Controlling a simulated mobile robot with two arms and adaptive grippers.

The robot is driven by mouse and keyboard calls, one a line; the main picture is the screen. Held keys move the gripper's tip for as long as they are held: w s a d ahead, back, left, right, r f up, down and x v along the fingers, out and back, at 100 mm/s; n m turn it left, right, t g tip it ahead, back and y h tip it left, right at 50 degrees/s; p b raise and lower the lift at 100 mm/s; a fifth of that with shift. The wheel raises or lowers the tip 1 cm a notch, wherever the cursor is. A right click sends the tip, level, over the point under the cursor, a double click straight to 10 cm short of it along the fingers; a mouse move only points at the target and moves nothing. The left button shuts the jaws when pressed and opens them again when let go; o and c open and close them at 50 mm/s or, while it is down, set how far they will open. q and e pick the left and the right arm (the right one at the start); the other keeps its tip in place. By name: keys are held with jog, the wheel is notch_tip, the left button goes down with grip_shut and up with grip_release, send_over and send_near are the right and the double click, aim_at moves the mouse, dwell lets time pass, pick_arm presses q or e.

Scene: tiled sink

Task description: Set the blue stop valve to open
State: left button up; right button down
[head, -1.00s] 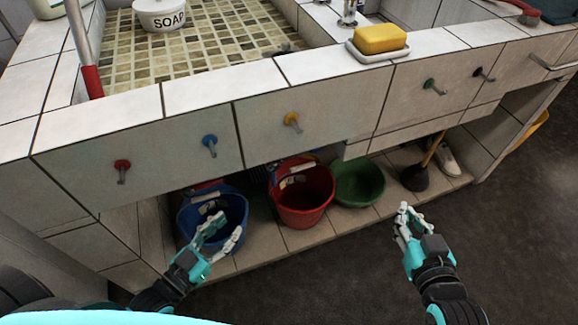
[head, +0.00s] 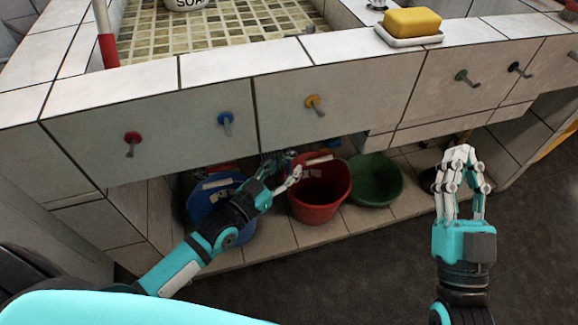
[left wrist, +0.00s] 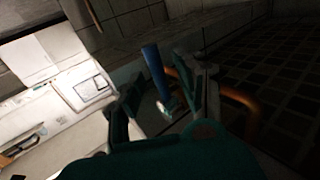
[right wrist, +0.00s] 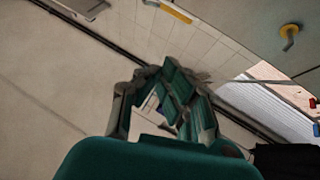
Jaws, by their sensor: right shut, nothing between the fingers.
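The blue stop valve (head: 226,120) is on the tiled front panel, between the red valve (head: 132,138) and the yellow valve (head: 314,102). Its short grey lever points downward. My left gripper (head: 292,170) is below the panel, to the right of and lower than the blue valve, in front of the buckets. It is apart from the valve. Its fingers stand apart in the left wrist view (left wrist: 165,105), with a blue object of unclear identity seen between them. My right gripper (head: 461,160) is shut and empty, far right of the blue valve.
A blue bucket (head: 205,192), a red bucket (head: 318,197) and a green basin (head: 376,182) stand on the shelf under the sink. Green (head: 466,77) and black (head: 519,69) valves are farther right. A yellow sponge (head: 412,21) lies on the ledge.

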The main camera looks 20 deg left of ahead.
pick_arm(q)
jog(key=shift+w+d, duration=0.3)
jog(key=shift+w, duration=0.35)
jog(key=shift+c, duration=0.4)
grip_shut()
jog(key=shift+f, duration=0.1)
